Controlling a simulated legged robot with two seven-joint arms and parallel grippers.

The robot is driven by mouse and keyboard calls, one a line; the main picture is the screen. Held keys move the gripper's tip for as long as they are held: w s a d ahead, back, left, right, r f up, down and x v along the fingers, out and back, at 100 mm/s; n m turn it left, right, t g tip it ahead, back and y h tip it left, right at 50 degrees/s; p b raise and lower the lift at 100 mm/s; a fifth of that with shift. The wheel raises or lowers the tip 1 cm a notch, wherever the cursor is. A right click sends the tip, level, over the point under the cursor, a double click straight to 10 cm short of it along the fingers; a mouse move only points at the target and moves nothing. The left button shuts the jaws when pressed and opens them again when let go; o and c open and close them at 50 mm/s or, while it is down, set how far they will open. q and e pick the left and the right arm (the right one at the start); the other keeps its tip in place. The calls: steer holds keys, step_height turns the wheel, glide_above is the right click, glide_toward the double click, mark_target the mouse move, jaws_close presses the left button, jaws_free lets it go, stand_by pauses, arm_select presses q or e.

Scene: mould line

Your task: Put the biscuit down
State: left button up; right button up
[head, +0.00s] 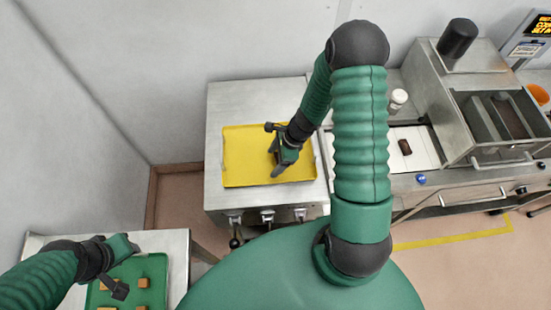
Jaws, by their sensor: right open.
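My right gripper (278,169) is open over the yellow tray (240,165) on the middle steel table. I see no biscuit between its fingers or on the visible part of that tray; the gripper and arm hide part of it. A dark brown block (405,147), perhaps a coated biscuit, lies on the white belt (424,150) at the right. Several light brown pieces, such as this biscuit-like one (143,283), lie on the green tray (126,270) at lower left. My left gripper (131,245) is over that tray's back edge; its jaw opening is unclear.
A steel machine (469,92) with a dark cylinder on top (458,38) stands over the belt. A white jar (398,98) stands behind the belt. An orange bucket (538,95) is at far right. Open floor separates the lower-left table from the middle table.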

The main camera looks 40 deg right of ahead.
steer(key=d+f+p+v, duration=0.1)
steer(key=d+v, duration=0.1)
steer(key=v, duration=1)
arm_select(q)
steer(key=shift+d+r, duration=0.7)
steer(key=shift+d, duration=0.3)
arm_select(e)
steer(key=s+a+r+n+h, duration=0.1)
steer(key=a+r+n, duration=0.2)
steer(key=n, duration=0.9)
steer(key=s+a+r+n+h, duration=0.2)
steer(key=a+r+n, duration=0.2)
steer(key=a+n, duration=0.5)
steer(key=shift+s+a+r+n+h, duration=0.15)
steer(key=shift+a+r+n+h, duration=0.15)
steer(key=shift+n, duration=1.3)
